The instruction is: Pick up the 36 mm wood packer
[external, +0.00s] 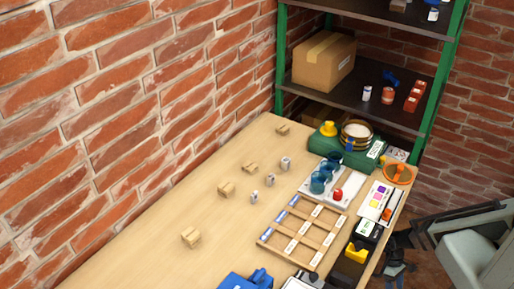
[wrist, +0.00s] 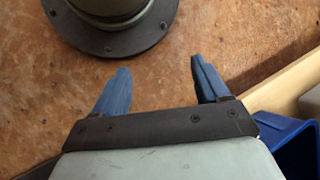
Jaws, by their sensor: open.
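Several small wood packers stand spread along the wall side of the table in the external view: one at the far end (external: 282,130), two in the middle (external: 249,168) (external: 226,189) and a larger-looking one nearer the front (external: 191,237). I cannot read sizes, so I cannot tell which is the 36 mm one. My gripper (wrist: 158,82) is open and empty in the wrist view, its two blue fingers apart above a brown floor. In the external view my arm is at the right, off the table's right edge, far from the packers. No packer shows in the wrist view.
Small metal cylinders (external: 270,180) stand near the packers. A slotted wooden tray (external: 264,239), a white tray with blue cups (external: 350,185) and a green case (external: 325,146) fill the right side. A blue bin (wrist: 283,146) and table edge (wrist: 287,88) are beside my gripper. Shelving stands behind.

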